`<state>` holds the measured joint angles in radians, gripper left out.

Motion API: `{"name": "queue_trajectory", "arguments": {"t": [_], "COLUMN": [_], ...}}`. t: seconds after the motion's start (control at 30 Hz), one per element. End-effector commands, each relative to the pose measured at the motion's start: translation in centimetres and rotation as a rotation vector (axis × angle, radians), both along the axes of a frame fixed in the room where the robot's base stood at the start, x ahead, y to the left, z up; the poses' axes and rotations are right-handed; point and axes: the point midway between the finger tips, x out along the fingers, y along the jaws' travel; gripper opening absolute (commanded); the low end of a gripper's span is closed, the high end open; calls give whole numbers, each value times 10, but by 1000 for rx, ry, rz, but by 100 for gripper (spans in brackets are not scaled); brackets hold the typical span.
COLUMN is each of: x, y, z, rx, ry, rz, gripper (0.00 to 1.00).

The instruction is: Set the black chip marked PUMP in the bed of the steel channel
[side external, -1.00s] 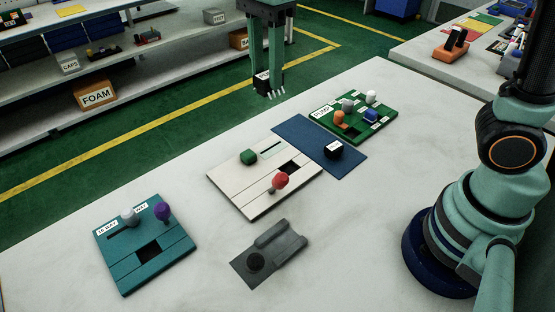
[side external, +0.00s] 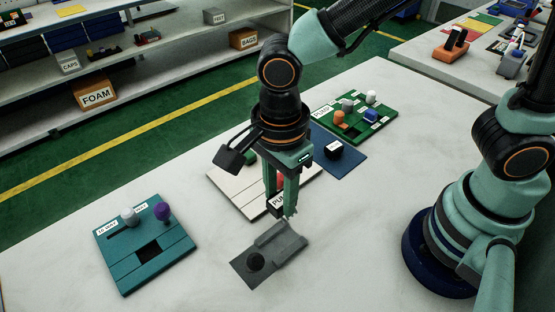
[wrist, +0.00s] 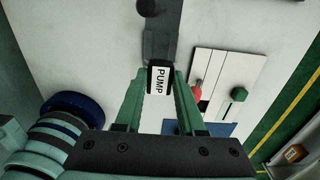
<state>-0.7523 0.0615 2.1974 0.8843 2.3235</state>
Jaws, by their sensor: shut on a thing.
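My gripper (side external: 282,204) is shut on the black chip (side external: 275,206), which carries a white label; it reads PUMP in the wrist view (wrist: 160,80). The fingers grip it from both sides, and they partly hide it in the side view. The grey steel channel (side external: 281,243) lies on the table just below and in front of the chip, with a raised part at its upper right and a dark round piece at its lower left. In the wrist view the channel (wrist: 161,38) lies directly beyond the chip. The chip appears to be above the table; its exact height is unclear.
A cream board (side external: 230,188), partly hidden by my arm, holds red and green pieces. A blue mat (side external: 346,168) with a black block (side external: 333,150) and a green board (side external: 383,134) lie behind. A teal board (side external: 172,262) lies left. The table around the channel's front is clear.

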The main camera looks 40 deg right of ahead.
Motion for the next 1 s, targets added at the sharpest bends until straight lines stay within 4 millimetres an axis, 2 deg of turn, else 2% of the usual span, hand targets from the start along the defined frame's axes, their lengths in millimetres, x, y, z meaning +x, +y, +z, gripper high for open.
{"name": "queue_trajectory", "arguments": {"t": [0.03,0.2,0.67,1.0], "x": [-1,0,0,0], "y": [-1,0,-1,-1], "z": [-12,-31,-34,-64], "rx": [-5,0,1,-2], "ry": [5,0,-1,2], "rz": [0,0,0,0], "gripper": [0,0,0,0]}}
